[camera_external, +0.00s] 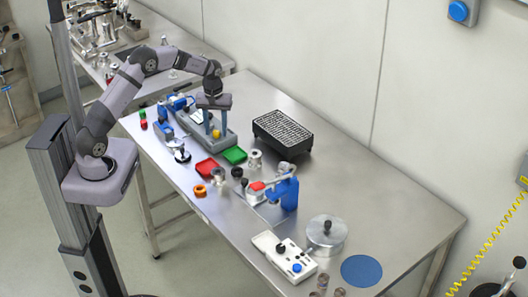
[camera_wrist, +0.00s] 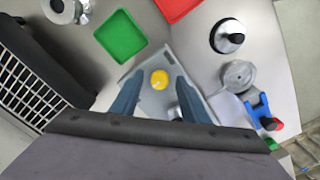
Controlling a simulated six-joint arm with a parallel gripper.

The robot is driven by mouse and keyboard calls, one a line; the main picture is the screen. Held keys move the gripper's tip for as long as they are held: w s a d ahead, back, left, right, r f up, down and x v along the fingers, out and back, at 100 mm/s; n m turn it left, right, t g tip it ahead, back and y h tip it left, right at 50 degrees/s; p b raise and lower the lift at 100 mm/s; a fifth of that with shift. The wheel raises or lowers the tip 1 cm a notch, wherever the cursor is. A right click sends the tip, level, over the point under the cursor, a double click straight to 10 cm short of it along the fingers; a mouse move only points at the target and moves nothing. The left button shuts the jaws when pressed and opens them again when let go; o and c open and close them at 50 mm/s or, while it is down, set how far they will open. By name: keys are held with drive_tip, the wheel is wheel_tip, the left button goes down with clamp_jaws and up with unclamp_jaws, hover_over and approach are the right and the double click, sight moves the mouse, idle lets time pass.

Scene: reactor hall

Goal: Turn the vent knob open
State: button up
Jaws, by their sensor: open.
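A round yellow knob (camera_external: 216,133) sits on a grey fixture (camera_external: 226,143) near the back left of the table. No label shows, so I cannot confirm that it is the vent knob. My gripper (camera_external: 212,127) is over this fixture, pointing down. In the wrist view, my gripper's blue-grey fingers (camera_wrist: 158,78) are apart, with the yellow knob (camera_wrist: 160,84) between their tips in the picture. Nothing is held. I cannot tell the exact height of the fingertips above the knob. The far end of the fixture is partly hidden by my gripper.
A green tray (camera_external: 234,155) and a red tray (camera_external: 207,169) lie just in front of the fixture. A black slatted box (camera_external: 282,134) stands to its right. A blue clamp-like device (camera_external: 285,192), a lidded pot (camera_external: 327,235) and a white control box (camera_external: 285,256) stand farther forward.

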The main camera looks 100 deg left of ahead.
clamp_jaws()
